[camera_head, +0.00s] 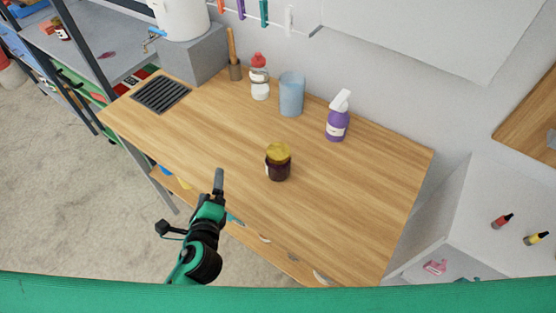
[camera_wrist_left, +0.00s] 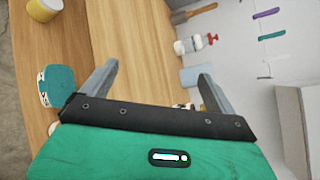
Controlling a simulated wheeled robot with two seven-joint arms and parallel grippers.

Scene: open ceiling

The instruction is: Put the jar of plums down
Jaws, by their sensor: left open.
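The jar of plums (camera_head: 278,163) stands upright on the wooden worktop (camera_head: 345,215), near its middle. It is dark with a yellow lid and a pale label at its left side. My left gripper (camera_head: 218,182) is left of the jar and apart from it, near the worktop's front edge. In the left wrist view the gripper (camera_wrist_left: 158,70) has its fingers spread with nothing held between them. A small dark and yellowish patch shows by the right finger there, too hidden to name surely. My right gripper is not in view.
Behind the jar stand a purple spray bottle (camera_head: 337,118), a blue cup (camera_head: 291,95), a red-topped bottle (camera_head: 259,78) and a brush holder (camera_head: 235,70). A dark grille (camera_head: 161,94) lies at the left end. The worktop right of the jar is clear.

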